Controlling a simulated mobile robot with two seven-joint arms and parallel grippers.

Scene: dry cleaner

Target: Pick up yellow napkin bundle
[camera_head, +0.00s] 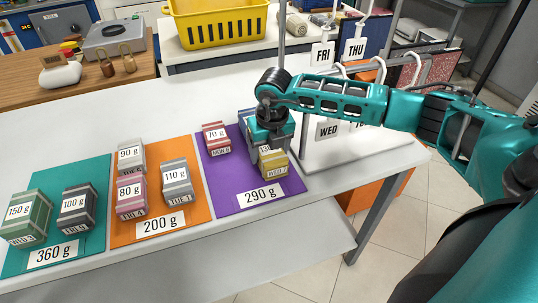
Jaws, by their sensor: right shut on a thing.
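The yellow napkin bundle (274,163) is at the right side of the purple mat (226,196), close to the mat's right edge. Its front tag starts with WED; its upper part is covered by the gripper. My right gripper (271,148) comes down from above and is shut on the yellow bundle. I cannot tell whether the bundle still touches the mat. My left gripper is not in view.
A red bundle (217,138) sits left of the gripper on the purple mat. An orange mat (185,216) and a teal mat (90,252) hold more bundles. A rack with WED and THU signs (355,48) stands right. A yellow basket (218,24) is behind.

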